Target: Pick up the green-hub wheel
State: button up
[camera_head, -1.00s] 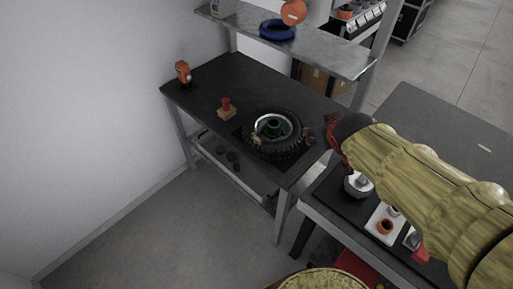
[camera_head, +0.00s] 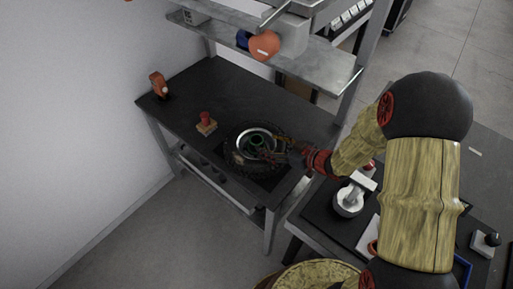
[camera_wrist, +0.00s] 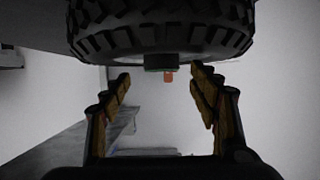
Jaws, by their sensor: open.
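The wheel with a green hub (camera_head: 256,141) lies flat on the dark tabletop, with a black treaded tyre around a silvery rim. My gripper (camera_head: 276,153) is at the wheel's right side, and its fingers overlap the right part of the tyre in the head view. In the wrist view the tyre (camera_wrist: 160,30) fills the top of the picture. The open, empty fingers of my gripper (camera_wrist: 160,78) reach forward just below it in that picture. Whether a finger touches the wheel I cannot tell.
A red-knobbed block (camera_head: 206,123) and an orange device (camera_head: 159,86) stand left of the wheel. A metal shelf (camera_head: 330,62) runs above the table's back. A second bench at right holds a white mortar-like bowl (camera_head: 347,203). The table's back middle is clear.

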aim_at(252, 138)
jog(key=b+x, duration=0.3)
jog(key=x, duration=0.4)
jog(key=shift+s+a, duration=0.1)
jog(key=shift+c, duration=0.7)
grip_shut()
dwell(0.4)
jog(key=shift+r, duration=0.25)
